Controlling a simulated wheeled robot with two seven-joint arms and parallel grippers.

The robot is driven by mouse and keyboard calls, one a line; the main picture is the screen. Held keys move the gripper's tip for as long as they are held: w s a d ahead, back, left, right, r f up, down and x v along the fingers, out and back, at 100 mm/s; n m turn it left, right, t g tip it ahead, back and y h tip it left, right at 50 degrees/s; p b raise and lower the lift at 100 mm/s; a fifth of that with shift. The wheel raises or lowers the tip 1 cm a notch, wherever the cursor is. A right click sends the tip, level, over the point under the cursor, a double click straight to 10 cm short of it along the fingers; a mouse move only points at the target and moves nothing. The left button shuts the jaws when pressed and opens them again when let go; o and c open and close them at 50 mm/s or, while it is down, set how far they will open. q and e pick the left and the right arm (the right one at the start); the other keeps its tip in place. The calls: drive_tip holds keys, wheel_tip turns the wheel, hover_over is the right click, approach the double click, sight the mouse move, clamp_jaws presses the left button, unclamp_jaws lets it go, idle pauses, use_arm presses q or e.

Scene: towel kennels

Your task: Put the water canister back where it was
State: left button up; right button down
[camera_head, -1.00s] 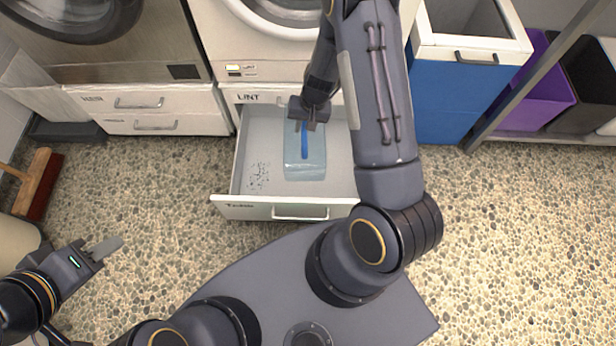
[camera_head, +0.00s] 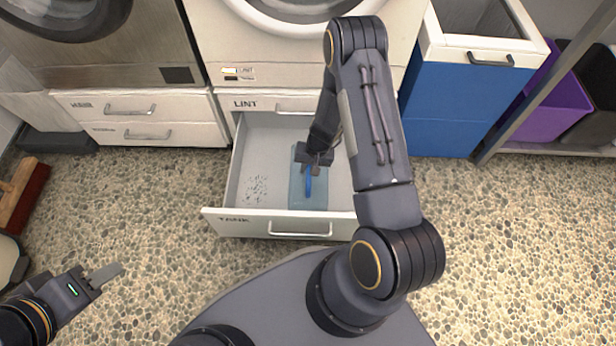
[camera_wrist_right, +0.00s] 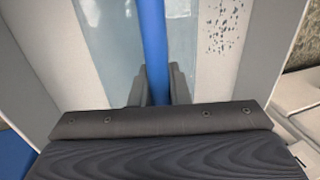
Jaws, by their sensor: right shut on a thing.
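The water canister (camera_head: 296,192) is a translucent pale blue box with a blue handle (camera_head: 308,187). It is in the open drawer labelled TANK (camera_head: 236,220), in the middle to right of the drawer. I cannot tell whether it rests on the drawer floor. My right gripper (camera_head: 314,166) is over the canister, shut on its handle. In the right wrist view the blue handle (camera_wrist_right: 153,45) runs between the fingers, with the canister's pale top (camera_wrist_right: 108,45) beside it. My left gripper (camera_head: 103,279) is at the lower left, far from the drawer; its finger gap does not show clearly.
Dark specks (camera_head: 256,188) lie on the drawer floor left of the canister. A closed LINT drawer (camera_head: 280,104) is above it, and closed drawers (camera_head: 140,115) are to the left. A blue bin (camera_head: 448,105) stands at right. A broom (camera_head: 22,195) is at far left.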

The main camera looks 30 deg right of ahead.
drive_tip(key=x, duration=0.1)
drive_tip(key=b+x, duration=0.1)
drive_tip(key=x, duration=0.1)
drive_tip(key=shift+s+d+f, duration=0.15)
drive_tip(key=shift+d+f, duration=0.15)
drive_tip(key=shift+f, duration=0.15)
drive_tip(key=shift+r, duration=0.1)
drive_tip(key=shift+b, duration=0.3)
drive_tip(key=c, duration=1.4)
unclamp_jaws()
